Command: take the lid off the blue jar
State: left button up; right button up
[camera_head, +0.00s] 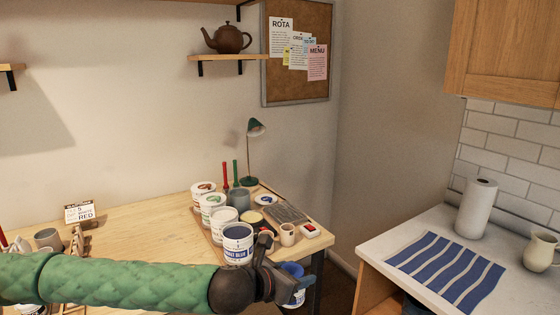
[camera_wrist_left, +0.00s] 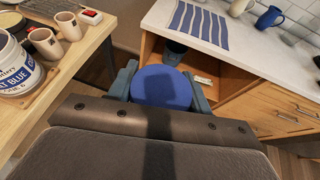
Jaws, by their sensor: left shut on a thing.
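The blue jar (camera_head: 238,250) is a white tub with a "...AT BLUE" label, upright near the front of the wooden table. Its top looks open, with dark blue inside. Part of it also shows at the left edge of the wrist view (camera_wrist_left: 18,72). My left gripper (camera_head: 290,286) is to the right of the jar, past the table's edge. It is shut on a round blue lid (camera_wrist_left: 162,87), which sits between the two fingers in the wrist view (camera_wrist_left: 160,92). The lid is apart from the jar. My right gripper is not in view.
Several other white tubs (camera_head: 211,203) stand behind the jar on the wooden table (camera_head: 150,240). A small beige cup (camera_head: 287,235) and a red-and-white box (camera_head: 310,231) are near its right edge. A gap separates it from the white counter (camera_head: 385,250) with a striped cloth (camera_head: 450,268).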

pick_arm(q)
jog(key=shift+w+a+f+n+t+y, duration=0.15)
jog(key=shift+a+f+n+t+y, duration=0.2)
jog(key=shift+a+f+n+y, duration=0.25)
jog(key=shift+w+a+f+n+t+y, duration=0.1)
jog(key=shift+a+f+n+t+y, duration=0.25)
jog(key=shift+f, duration=0.45)
jog(key=shift+w+a+f+n+t+y, duration=0.15)
jog(key=shift+a+f+n+t+y, duration=0.2)
jog(key=shift+f+n, duration=0.3)
jog(key=s+a+f+n+t+y, duration=0.25)
jog(key=a+f+n+y, duration=0.45)
jog(key=f, duration=0.6)
jog(key=a+f, duration=0.2)
jog(key=a, duration=1.3)
jog(key=w+d+m+g+h, duration=0.1)
jog(key=w+d+m+h, duration=0.1)
jog(key=d, duration=0.3)
jog(key=w+d+m+g+h, duration=0.1)
jog(key=w+d+m+h, duration=0.2)
jog(key=w+d, duration=0.1)
jog(key=w+d+r+m+g+h, duration=0.1)
jog(key=w+d+m+h, duration=0.2)
jog(key=d, duration=0.3)
jog(key=shift+w+d+r+m, duration=0.1)
jog(key=shift+w+m, duration=0.1)
jog(key=shift+m, duration=0.1)
jog(key=shift+w+d+h, duration=0.15)
jog(key=shift+h, duration=0.15)
grip_shut()
